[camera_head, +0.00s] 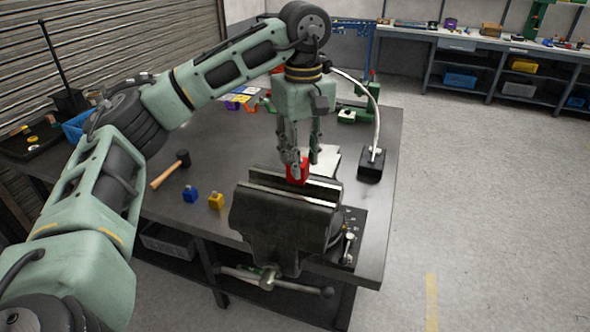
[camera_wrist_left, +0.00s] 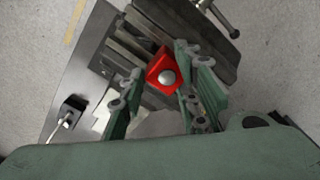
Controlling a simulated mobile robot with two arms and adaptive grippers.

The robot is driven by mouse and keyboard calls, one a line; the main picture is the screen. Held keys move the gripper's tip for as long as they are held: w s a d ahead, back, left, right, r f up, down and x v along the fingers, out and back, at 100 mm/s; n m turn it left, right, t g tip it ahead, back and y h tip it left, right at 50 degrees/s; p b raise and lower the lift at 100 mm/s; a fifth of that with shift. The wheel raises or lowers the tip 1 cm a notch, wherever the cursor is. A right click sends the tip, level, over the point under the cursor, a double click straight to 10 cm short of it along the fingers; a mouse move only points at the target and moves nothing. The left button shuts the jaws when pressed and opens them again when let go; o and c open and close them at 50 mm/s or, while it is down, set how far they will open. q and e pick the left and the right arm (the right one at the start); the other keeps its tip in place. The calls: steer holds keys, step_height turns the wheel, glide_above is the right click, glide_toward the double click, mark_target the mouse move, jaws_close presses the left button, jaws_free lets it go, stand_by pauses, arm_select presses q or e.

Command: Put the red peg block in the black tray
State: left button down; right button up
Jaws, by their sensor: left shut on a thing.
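The red peg block (camera_head: 297,173) is at the vise (camera_head: 272,217), by the gap between its jaws. I cannot tell whether it touches them. My left gripper (camera_head: 299,160) points down from above and is shut on the red block, with its fingers on either side. In the left wrist view the red block (camera_wrist_left: 159,66), with a round pale peg on top, sits between the fingers (camera_wrist_left: 155,82), over the vise jaws. A black tray (camera_head: 42,147) with small yellow and orange things lies at the far left, partly cut by the frame edge. My right gripper is not in view.
A blue peg block (camera_head: 190,194), a yellow peg block (camera_head: 216,201) and a hammer (camera_head: 168,170) stand or lie left of the vise. A black box with a pale curved cable (camera_head: 371,164) is to the right.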

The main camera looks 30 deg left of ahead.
arm_select(q)
steer(key=s+d+r+p, duration=0.2)
steer(key=s+d+r, duration=0.1)
steer(key=d+r, duration=0.6)
steer(key=shift+p, duration=0.35)
steer(key=shift+s+f, duration=0.2)
